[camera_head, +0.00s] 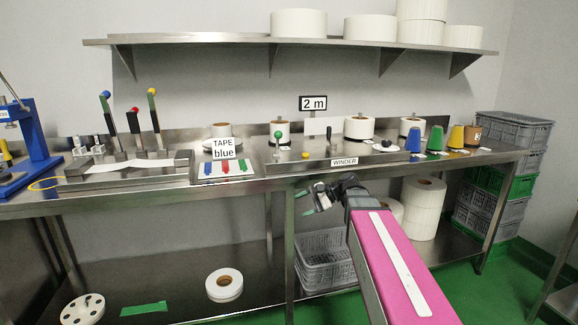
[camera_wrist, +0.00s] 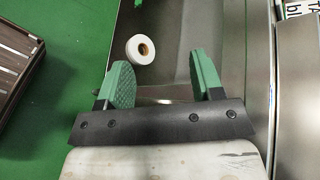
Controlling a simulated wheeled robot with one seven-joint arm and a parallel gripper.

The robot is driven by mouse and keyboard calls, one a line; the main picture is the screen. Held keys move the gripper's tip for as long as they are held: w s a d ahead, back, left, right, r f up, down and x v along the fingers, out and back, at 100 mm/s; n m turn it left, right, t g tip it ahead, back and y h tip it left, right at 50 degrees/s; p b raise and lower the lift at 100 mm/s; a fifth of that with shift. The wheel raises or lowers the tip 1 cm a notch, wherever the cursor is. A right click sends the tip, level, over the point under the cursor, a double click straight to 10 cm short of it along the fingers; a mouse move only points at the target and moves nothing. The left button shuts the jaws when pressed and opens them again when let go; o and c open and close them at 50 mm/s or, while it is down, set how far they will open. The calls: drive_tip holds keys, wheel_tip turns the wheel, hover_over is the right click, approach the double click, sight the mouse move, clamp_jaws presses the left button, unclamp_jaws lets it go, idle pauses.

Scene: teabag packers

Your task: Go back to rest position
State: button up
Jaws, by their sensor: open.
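My gripper (camera_head: 306,202) is at the end of my pink arm in the head view, just in front of the steel workbench's front edge (camera_head: 250,186), below the WINDER label. In the wrist view, my gripper (camera_wrist: 159,82) shows two green fingers set wide apart with nothing between them that they hold. A white roll (camera_wrist: 141,49) shows beyond the fingers, well apart from them, on the lower shelf.
The bench carries a tape tray (camera_head: 225,169), colored-knob levers (camera_head: 133,121), rolls, and blue (camera_head: 412,140) and yellow cones. Below are a lower shelf (camera_head: 180,268), grey baskets (camera_head: 325,262) and large rolls (camera_head: 424,205). Stacked crates (camera_head: 497,180) stand right. Green floor (camera_head: 480,285) is open at right.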

drive_tip(key=s+d+f+n+h, duration=0.2)
drive_tip(key=s+d+f+h, duration=0.2)
drive_tip(key=f, duration=0.4)
drive_tip(key=s+d+f+n+h, duration=0.2)
drive_tip(key=s+d+f+h, duration=0.1)
drive_tip(key=f, duration=0.6)
drive_tip(key=s+d+f+n+h, duration=0.2)
drive_tip(key=s+d+f+h, duration=0.2)
drive_tip(key=f, duration=0.5)
drive_tip(key=d+h, duration=0.1)
drive_tip(key=d, duration=0.1)
drive_tip(key=shift+s+d+n+h, duration=0.3)
drive_tip(key=shift+d+h, duration=0.05)
drive_tip(key=shift+h, duration=0.05)
